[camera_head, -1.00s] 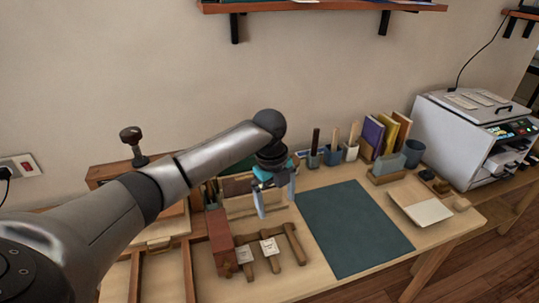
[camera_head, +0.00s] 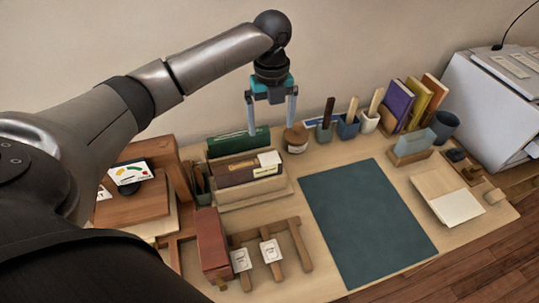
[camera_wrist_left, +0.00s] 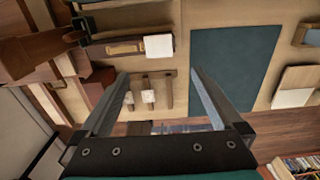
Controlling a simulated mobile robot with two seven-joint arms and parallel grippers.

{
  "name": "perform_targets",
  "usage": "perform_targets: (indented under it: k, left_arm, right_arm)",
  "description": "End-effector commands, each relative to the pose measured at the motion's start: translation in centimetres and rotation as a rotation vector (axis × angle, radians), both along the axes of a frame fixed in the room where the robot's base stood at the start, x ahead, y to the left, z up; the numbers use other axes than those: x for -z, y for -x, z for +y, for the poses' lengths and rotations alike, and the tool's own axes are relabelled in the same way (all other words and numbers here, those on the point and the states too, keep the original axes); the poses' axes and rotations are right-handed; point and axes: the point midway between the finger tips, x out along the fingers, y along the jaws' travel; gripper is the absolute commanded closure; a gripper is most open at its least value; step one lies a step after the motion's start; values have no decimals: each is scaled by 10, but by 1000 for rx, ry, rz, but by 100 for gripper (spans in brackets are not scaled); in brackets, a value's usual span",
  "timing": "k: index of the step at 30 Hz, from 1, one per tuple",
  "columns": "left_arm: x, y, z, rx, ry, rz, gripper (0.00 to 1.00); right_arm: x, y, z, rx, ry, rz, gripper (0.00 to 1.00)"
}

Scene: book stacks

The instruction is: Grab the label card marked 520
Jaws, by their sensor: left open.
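Two small white label cards hang on a wooden rack (camera_head: 300,245): a left card (camera_head: 241,260) and a right card (camera_head: 271,250). Their print is too small to read, so I cannot tell which is marked 520. They also show in the left wrist view as a left card (camera_wrist_left: 129,98) and a right card (camera_wrist_left: 148,96). My left gripper (camera_head: 271,122) is open and empty, raised above the back of the desk, behind the rack in the head view. In the left wrist view its fingers (camera_wrist_left: 160,73) are spread, with the rack beyond them. My right gripper is not in view.
A red-brown block (camera_head: 212,240) stands left of the rack. A box of books (camera_head: 248,170) with a white card lies behind it. A round-lidded jar (camera_head: 296,140) and pen cups are at the back. A dark teal mat (camera_head: 365,225) to the right is clear.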

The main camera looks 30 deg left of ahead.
Motion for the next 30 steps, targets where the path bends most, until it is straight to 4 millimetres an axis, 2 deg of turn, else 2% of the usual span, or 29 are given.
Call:
perform_targets:
  k: [1, 3, 7, 14, 24, 30]
  left_arm:
    - [14, 1, 0, -1, -1, 4, 0]
    - [29, 1, 0, 0, 0, 4, 0]
    - [50, 1, 0, -1, 0, 3, 0]
    - [66, 1, 0, -1, -1, 1, 0]
    - [111, 6, -2, -1, -1, 0, 0]
    - [115, 6, -2, -1, -1, -2, 0]
  right_arm:
    - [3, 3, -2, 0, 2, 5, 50]
    - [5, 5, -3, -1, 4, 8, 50]
    - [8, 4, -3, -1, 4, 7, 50]
    - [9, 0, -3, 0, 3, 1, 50]
    - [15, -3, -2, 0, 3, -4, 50]
    - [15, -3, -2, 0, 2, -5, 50]
